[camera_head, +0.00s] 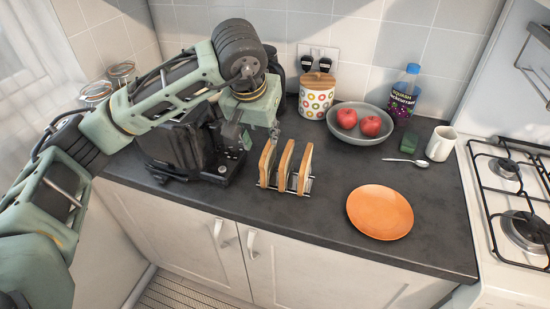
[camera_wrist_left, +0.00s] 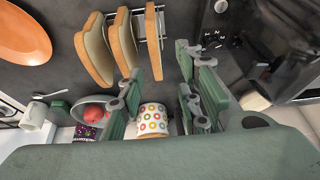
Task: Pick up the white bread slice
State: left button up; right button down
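Three bread slices with brown crusts stand upright in a wire toast rack (camera_head: 262,184) on the counter: a left slice (camera_head: 267,160), a middle slice (camera_head: 285,166) and a right slice (camera_head: 305,168). In the left wrist view, pale faces show on the outer slice (camera_wrist_left: 94,50) and the middle slice (camera_wrist_left: 124,42); the third slice (camera_wrist_left: 153,42) is nearly edge-on. I cannot tell which one is the white slice. My left gripper (camera_head: 241,136) points down just left of and behind the rack; in its wrist view the gripper (camera_wrist_left: 158,82) is open and empty. My right gripper is out of view.
A black appliance (camera_head: 180,150) stands close left of the rack. An orange plate (camera_head: 380,212) lies to the right. Behind are a dotted canister (camera_head: 316,98), a grey bowl (camera_head: 345,131) with red fruit, a bottle (camera_head: 403,95), and a mug (camera_head: 440,144). The stove is far right.

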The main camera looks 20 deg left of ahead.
aim_at(269, 145)
pick_arm(q)
jog(key=x, duration=0.2)
jog(key=p+x, duration=0.1)
jog(key=x, duration=0.1)
jog(key=p+x, duration=0.1)
jog(key=x, duration=0.1)
jog(key=shift+w+d+f, duration=0.3)
jog(key=shift+d, duration=0.05)
grip_shut()
